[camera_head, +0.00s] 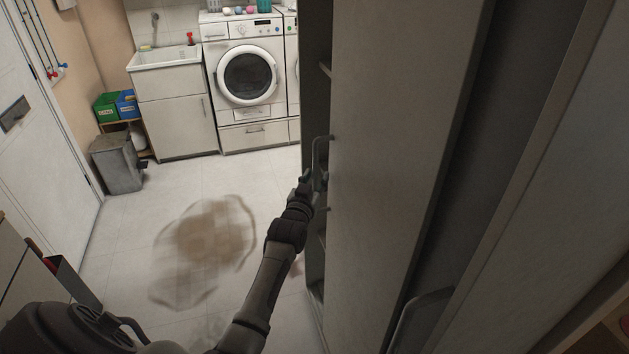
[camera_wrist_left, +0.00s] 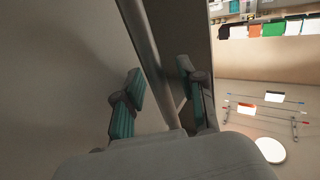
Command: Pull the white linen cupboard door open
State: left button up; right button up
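The white linen cupboard door (camera_head: 400,130) stands partly open, with dark shelf space showing along its left edge. Its bar handle (camera_head: 320,155) is at that edge. My left gripper (camera_head: 308,182) is at the lower part of the handle; its fingers are small and partly hidden here. In the left wrist view, the two teal-padded fingers of the left gripper (camera_wrist_left: 160,82) are apart, on either side of a long grey bar or edge (camera_wrist_left: 146,45). Gaps show between the pads and it. My right gripper is not in view.
A second pale panel (camera_head: 560,190) with a handle (camera_head: 420,308) stands at the right. A washing machine (camera_head: 247,75), sink cabinet (camera_head: 176,125) and grey bin (camera_head: 117,163) are at the back. The tiled floor left of the door is clear except for a brownish stain or puddle (camera_head: 205,245).

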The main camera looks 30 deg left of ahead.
pick_arm(q)
jog(key=v, duration=1.2)
jog(key=s+d+f+m+g+h, duration=0.1)
jog(key=s+d+f+g+h, duration=0.15)
jog(key=f, duration=0.95)
jog(key=s+d+f+m+g+h, duration=0.15)
jog(key=d+f, duration=0.25)
jog(key=f, duration=0.7)
jog(key=s+d+f+g+b, duration=0.1)
jog(key=s+d+f+g, duration=0.1)
jog(key=s+f, duration=0.45)
jog(key=s+d+f+g+b, duration=0.1)
jog(key=s+d+f+g, duration=0.15)
jog(key=f, duration=0.65)
jog(key=s+f+m+g, duration=0.1)
jog(key=s+f+g, duration=0.1)
jog(key=s+f, duration=0.4)
jog(key=s+d+f+m+g, duration=0.1)
jog(key=s+f+g, duration=0.2)
jog(key=s, duration=1.3)
jog(key=s+f+m+g+h, duration=0.1)
jog(key=s+f+g, duration=0.2)
jog(key=s+f, duration=0.6)
jog(key=s, duration=0.3)
jog(key=shift+d, duration=0.35)
